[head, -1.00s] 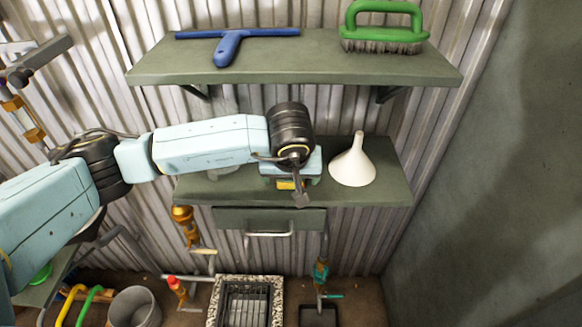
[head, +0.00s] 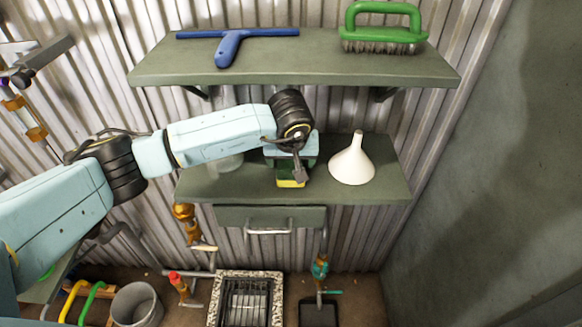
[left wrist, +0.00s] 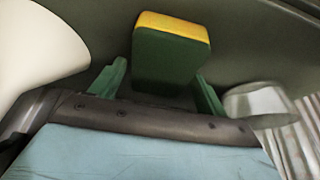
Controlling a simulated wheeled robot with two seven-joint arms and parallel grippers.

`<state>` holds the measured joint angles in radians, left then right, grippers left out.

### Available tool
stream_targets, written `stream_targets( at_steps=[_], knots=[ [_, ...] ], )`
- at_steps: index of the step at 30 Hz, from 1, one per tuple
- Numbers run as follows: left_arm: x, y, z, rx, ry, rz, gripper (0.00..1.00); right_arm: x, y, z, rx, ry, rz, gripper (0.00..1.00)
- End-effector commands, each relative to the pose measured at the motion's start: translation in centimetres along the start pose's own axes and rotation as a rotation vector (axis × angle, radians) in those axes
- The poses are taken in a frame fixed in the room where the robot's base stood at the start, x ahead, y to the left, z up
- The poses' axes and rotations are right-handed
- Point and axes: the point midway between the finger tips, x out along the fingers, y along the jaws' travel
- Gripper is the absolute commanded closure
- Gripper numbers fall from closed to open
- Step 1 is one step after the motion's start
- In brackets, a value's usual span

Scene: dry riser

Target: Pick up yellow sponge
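The yellow sponge (head: 290,183) is on the lower grey-green shelf (head: 375,190). In the head view only its yellow end and some green show below my gripper. In the left wrist view the sponge (left wrist: 172,48) has a yellow face and a dark green body. My left gripper (head: 293,170) is over the shelf at the sponge. In the left wrist view its two green fingers (left wrist: 162,82) are apart, with the sponge's green body between and beyond them. I cannot tell whether they touch it. My right gripper is not in view.
A white funnel (head: 352,165) stands right of the sponge, and a clear glass vessel (head: 229,162) left of it. The upper shelf (head: 300,70) holds a blue squeegee (head: 230,45) and a green brush (head: 384,30). A drawer (head: 270,216) hangs below the lower shelf.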

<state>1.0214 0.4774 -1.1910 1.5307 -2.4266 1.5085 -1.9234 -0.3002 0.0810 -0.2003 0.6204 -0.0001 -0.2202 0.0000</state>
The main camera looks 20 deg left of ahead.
Motion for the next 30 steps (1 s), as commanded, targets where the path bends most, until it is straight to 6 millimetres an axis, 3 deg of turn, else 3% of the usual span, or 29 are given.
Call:
stream_targets(
  at_steps=[1,9,22,30],
  knots=[
    [0.0,0.0,0.0,0.000,0.000,0.000,0.31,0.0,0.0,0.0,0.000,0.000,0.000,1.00],
    [0.0,0.0,0.0,0.000,0.000,0.000,0.63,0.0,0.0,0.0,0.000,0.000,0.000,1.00],
    [-0.6,0.0,-0.3,-0.001,0.003,-0.001,0.63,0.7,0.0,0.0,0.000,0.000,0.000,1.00],
    [-1.9,0.0,3.1,0.004,0.000,0.001,0.63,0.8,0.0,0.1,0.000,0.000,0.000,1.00]
  ],
)
